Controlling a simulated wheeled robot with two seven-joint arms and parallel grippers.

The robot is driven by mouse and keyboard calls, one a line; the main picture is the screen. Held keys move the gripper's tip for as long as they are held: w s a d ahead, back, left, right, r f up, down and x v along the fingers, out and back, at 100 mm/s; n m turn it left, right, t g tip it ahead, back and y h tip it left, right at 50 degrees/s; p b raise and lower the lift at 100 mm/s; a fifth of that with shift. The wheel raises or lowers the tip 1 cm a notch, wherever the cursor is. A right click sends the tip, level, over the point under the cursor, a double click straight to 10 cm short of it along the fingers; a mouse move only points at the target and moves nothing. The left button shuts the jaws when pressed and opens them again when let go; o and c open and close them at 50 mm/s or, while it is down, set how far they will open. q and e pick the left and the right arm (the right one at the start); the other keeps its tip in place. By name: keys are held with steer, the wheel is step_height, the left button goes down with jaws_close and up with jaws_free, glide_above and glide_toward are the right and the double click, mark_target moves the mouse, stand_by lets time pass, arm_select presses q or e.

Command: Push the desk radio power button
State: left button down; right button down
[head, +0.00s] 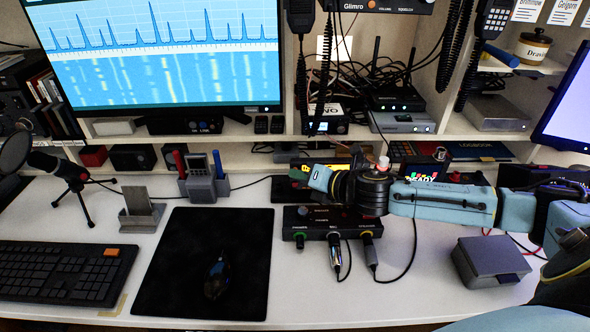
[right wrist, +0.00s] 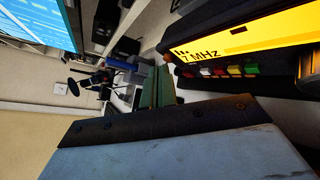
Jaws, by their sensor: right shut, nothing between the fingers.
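The desk radio (right wrist: 235,42) fills the upper right of the right wrist view, with a lit yellow display reading 7 MHz. A row of small coloured buttons, white, green, yellow and red (right wrist: 250,69), runs along its edge; I cannot tell which one is the power button. In the head view the radio is mostly hidden behind my right arm. My right gripper (head: 306,174) is shut and empty, pointing left above the back of the desk. Its green fingers (right wrist: 156,88) show beside the radio's front in the wrist view, seemingly apart from the buttons. My left gripper is out of view.
A black control box (head: 335,222) with plugged-in cables sits in front of my right gripper. A pen holder (head: 203,185) stands to the left, near a black mat (head: 205,262). A grey box (head: 490,265) lies at the right. A shelf with devices hangs above.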

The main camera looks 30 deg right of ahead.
steer(key=shift+w+d, duration=0.1)
steer(key=shift+w, duration=0.1)
stand_by(0.4)
steer(key=shift+s+a+p, duration=0.25)
steer(key=shift+s+p, duration=0.15)
steer(key=shift+s, duration=0.05)
steer(key=shift+s+a+r+p, duration=0.25)
steer(key=shift+s+a+p, duration=0.25)
steer(key=shift+s, duration=0.3)
steer(key=shift+s+a+r+p, duration=0.3)
steer(key=shift+s+a+p, duration=0.15)
steer(key=shift+s, duration=0.35)
steer(key=shift+s+a+r+p, duration=0.25)
steer(key=shift+s+a+p, duration=0.2)
steer(key=shift+s, duration=0.35)
steer(key=shift+s+a, duration=0.1)
steer(key=shift+a, duration=0.05)
